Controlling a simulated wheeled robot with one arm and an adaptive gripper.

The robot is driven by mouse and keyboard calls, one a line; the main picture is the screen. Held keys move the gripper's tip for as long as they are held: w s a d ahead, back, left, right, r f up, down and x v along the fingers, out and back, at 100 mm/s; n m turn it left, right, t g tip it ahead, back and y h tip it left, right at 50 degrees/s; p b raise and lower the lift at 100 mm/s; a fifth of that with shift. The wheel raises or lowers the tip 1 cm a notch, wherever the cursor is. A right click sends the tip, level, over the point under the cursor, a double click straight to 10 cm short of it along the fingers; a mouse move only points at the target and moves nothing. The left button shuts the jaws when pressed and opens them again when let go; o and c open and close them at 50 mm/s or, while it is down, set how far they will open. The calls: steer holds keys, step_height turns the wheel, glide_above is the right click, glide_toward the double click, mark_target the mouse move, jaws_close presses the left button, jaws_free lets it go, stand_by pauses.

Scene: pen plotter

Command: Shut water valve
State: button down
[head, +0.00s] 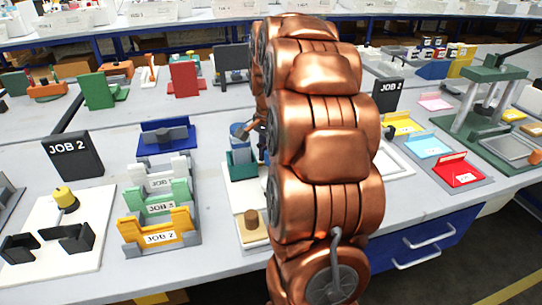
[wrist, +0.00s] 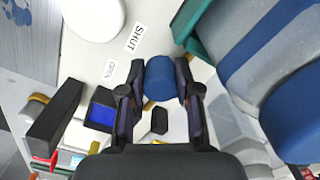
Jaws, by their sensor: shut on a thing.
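A round blue valve knob (wrist: 160,70) shows in the wrist view, on a pale panel. A label reading SHUT (wrist: 135,38) lies up and left of the knob, and a smaller label that seems to read OPEN (wrist: 109,70) lies to its left. My gripper (wrist: 161,84) has one dark finger on each side of the knob and is shut on it. The knob's pointing direction cannot be told. In the head view my copper arm hides the valve and most of my gripper.
A large blue and grey body (wrist: 258,50) with a teal edge stands close on the right in the wrist view. A black block (wrist: 54,120) and a blue screen (wrist: 102,112) lie lower left. In the head view, colored JOB trays (head: 158,235) stand left of my arm.

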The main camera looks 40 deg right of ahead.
steer(key=shift+d, duration=0.1)
steer(key=c, duration=0.8)
jaws_free()
step_height(320, 180, up, 12)
stand_by(0.3)
stand_by(0.5)
